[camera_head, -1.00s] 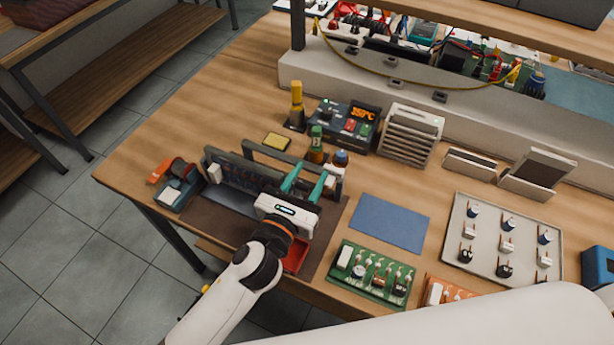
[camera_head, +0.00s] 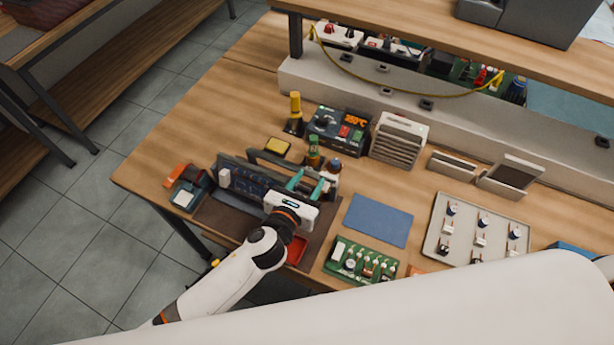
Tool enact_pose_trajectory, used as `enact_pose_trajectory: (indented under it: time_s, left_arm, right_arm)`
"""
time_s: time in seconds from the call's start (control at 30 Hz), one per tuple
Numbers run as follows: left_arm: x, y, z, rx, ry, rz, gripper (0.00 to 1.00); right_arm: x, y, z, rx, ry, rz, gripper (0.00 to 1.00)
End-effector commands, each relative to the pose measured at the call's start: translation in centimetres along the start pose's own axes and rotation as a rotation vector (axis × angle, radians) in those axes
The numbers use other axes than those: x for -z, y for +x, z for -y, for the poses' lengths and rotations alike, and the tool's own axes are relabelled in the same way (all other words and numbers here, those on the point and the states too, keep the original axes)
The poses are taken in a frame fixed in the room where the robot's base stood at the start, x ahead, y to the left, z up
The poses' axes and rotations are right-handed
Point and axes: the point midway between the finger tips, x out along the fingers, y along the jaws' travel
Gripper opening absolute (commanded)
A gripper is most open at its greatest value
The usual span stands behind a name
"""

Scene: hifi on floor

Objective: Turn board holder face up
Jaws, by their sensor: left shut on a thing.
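The board holder (camera_head: 240,180) is a dark frame with a dark blue board in it, standing tilted up on a brown mat at the left part of the workbench. My left gripper (camera_head: 307,186), with teal fingers, is shut on the right end of the board holder. Its white body hides part of the holder's right side. My right gripper is out of view; a large white arm link of mine crosses the bottom of the picture.
A soldering station (camera_head: 338,133) and a slatted grey box (camera_head: 398,140) stand behind. Small bottles (camera_head: 314,155) stand close behind my left gripper. A red tray (camera_head: 297,250), a green circuit board (camera_head: 360,262) and a parts tray (camera_head: 433,250) lie nearby. The blue mat (camera_head: 378,220) is bare.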

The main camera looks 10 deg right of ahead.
Motion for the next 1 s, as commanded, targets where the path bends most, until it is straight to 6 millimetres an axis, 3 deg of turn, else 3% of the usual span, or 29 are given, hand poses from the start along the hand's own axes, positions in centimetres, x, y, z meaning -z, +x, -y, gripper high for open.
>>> enact_pose_trajectory:
  time_s: [0.2, 0.23, 0.3, 0.67, 1.0]
  left_arm:
    - [0.0, 0.0, 0.0, 0.0, -0.001, -0.001, 0.0]
    - [0.0, 0.0, 0.0, 0.0, -0.001, -0.001, 0.43]
    - [0.0, 0.0, 0.0, 0.0, -0.001, -0.001, 0.5]
    - [-0.1, -0.6, 0.0, 0.0, 0.001, -0.001, 0.5]
    - [-0.3, -7.2, 0.0, -0.001, 0.001, 0.002, 0.5]
  right_arm:
    - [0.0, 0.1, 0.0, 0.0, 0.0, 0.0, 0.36]
    - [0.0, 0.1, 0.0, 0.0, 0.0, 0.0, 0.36]
    - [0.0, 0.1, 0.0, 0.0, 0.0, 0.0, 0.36]
    - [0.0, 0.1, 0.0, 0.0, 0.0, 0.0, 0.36]
    - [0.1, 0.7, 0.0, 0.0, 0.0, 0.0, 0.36]
